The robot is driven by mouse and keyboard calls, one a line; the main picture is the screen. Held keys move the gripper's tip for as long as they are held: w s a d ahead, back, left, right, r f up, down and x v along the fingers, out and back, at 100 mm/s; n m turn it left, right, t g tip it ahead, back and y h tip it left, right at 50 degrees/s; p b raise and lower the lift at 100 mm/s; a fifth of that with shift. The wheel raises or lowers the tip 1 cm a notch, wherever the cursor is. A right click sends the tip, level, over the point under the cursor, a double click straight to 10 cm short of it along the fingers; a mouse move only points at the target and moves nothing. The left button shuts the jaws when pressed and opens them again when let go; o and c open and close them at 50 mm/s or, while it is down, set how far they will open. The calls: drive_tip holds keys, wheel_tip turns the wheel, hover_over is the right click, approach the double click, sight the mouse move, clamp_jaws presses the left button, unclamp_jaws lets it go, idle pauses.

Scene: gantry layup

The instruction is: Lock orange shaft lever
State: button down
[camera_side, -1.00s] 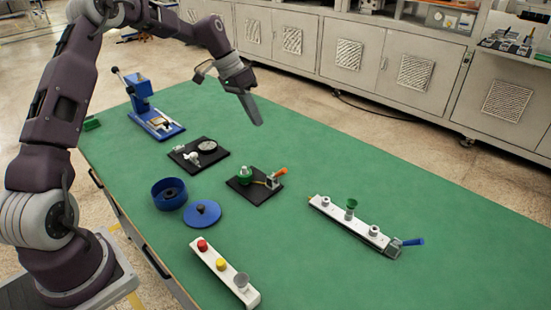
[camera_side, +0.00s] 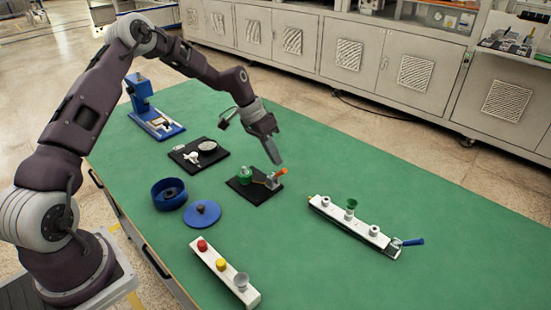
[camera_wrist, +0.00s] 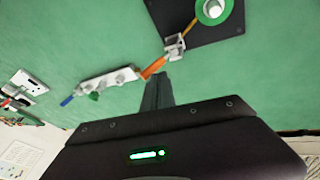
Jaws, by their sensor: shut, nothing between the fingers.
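The orange lever (camera_side: 281,172) sticks out from a small metal clamp (camera_side: 271,182) on a black plate (camera_side: 243,189). A green and white round part (camera_side: 246,174) sits on the same plate, with a thin yellow-orange shaft between it and the clamp. My gripper (camera_side: 277,160) is shut and empty, pointing down just above and behind the orange lever. In the wrist view the fingers (camera_wrist: 157,82) are together near the orange lever (camera_wrist: 153,68), with the clamp (camera_wrist: 174,46) just beyond. I cannot tell whether the fingertips touch the lever.
A white rail (camera_side: 335,217) with a blue lever (camera_side: 413,242) lies to the right. A blue bowl (camera_side: 169,199), blue lid (camera_side: 202,213), button strip (camera_side: 224,272), another black plate (camera_side: 180,157) and blue press (camera_side: 142,100) stand around.

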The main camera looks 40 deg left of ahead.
sight(285, 170)
drive_tip(key=shift+s+d+f, duration=0.1)
drive_tip(key=shift+d+f, duration=0.2)
drive_tip(key=shift+d, duration=0.1)
drive_tip(key=shift+d+y, duration=0.4)
drive_tip(key=shift+y, duration=0.1)
drive_tip(key=d+y, duration=0.1)
drive_tip(key=d+f+y, duration=0.1)
drive_tip(key=y, duration=0.1)
drive_tip(key=shift+d+m, duration=0.15)
drive_tip(key=shift+m, duration=0.15)
drive_tip(key=d+y, duration=0.1)
drive_tip(key=f+y, duration=0.1)
drive_tip(key=y, duration=0.1)
drive_tip(key=shift+d+f, duration=0.25)
drive_tip(key=shift+d, duration=0.15)
drive_tip(key=shift+d+f, duration=0.1)
drive_tip(key=shift+f, duration=0.15)
drive_tip(key=shift+a+r, duration=0.1)
drive_tip(key=shift+a, duration=0.7)
drive_tip(key=shift+r, duration=0.1)
